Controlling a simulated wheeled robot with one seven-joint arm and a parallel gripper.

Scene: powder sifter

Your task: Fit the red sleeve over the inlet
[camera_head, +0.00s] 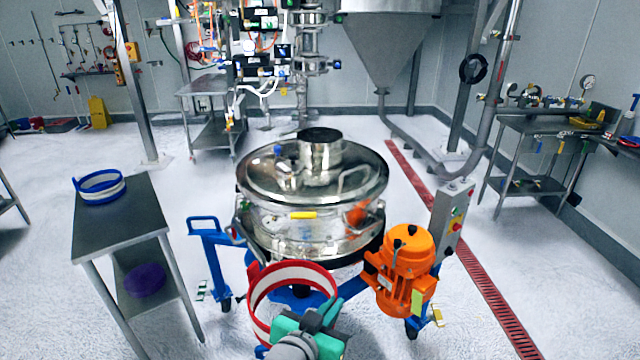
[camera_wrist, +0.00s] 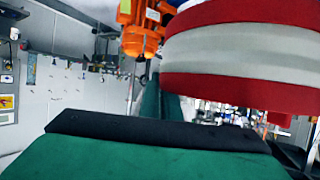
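The red sleeve, a white ring with red edges (camera_head: 292,266), is in the air in front of the sifter, tilted so that its opening faces the camera. My gripper (camera_head: 318,316) is at the sleeve's lower right side and appears shut on its wall; the exact contact is hidden. The sleeve (camera_wrist: 240,55) fills the upper right of the wrist view, just beyond the green and black fingers. The inlet (camera_head: 320,158) is a short steel cylinder with a dark top, standing on the lid of the round sifter (camera_head: 262,170). It is behind and above the sleeve, apart from it.
A steel table (camera_head: 125,222) at left holds a blue-edged sleeve (camera_head: 100,186), with a purple item (camera_head: 145,280) on its lower shelf. An orange motor (camera_head: 405,268) and a grey control box (camera_head: 453,215) stand at the sifter's right. Lid handles and clamps surround the inlet.

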